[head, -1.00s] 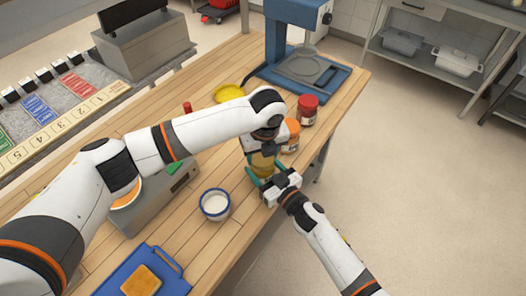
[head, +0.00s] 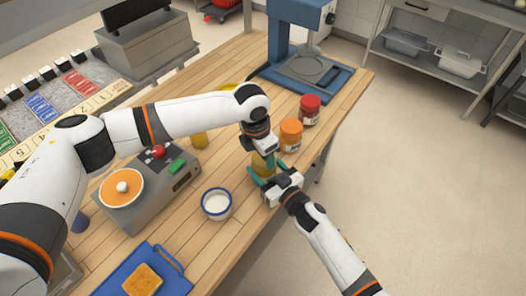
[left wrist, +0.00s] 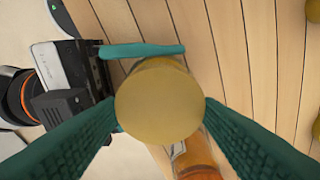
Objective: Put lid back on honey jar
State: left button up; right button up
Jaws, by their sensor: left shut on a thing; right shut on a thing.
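The honey jar (head: 262,167) is a small amber-yellow shape near the table's right edge, mostly covered by my grippers in the head view. My right gripper (head: 268,174) is shut around it from the right. My left gripper (head: 258,148) is directly above, pointing down. In the left wrist view, a round mustard-yellow lid (left wrist: 159,98) lies between the teal fingers of my left gripper (left wrist: 163,108), which is shut on it. A teal right finger shows behind the lid at upper left. The lid hides the jar below it, so I cannot tell whether they touch.
An orange-lidded jar (head: 291,133) and a red-lidded jar (head: 309,108) stand just behind. A white cup with a blue rim (head: 216,203) stands front left. A blue press (head: 300,68) is at the back. A grey device (head: 150,195) stands left, a blue board (head: 165,272) in front.

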pick_arm(q)
jog(key=o, duration=1)
jog(key=shift+r, duration=2.3)
jog(key=shift+c, duration=0.2)
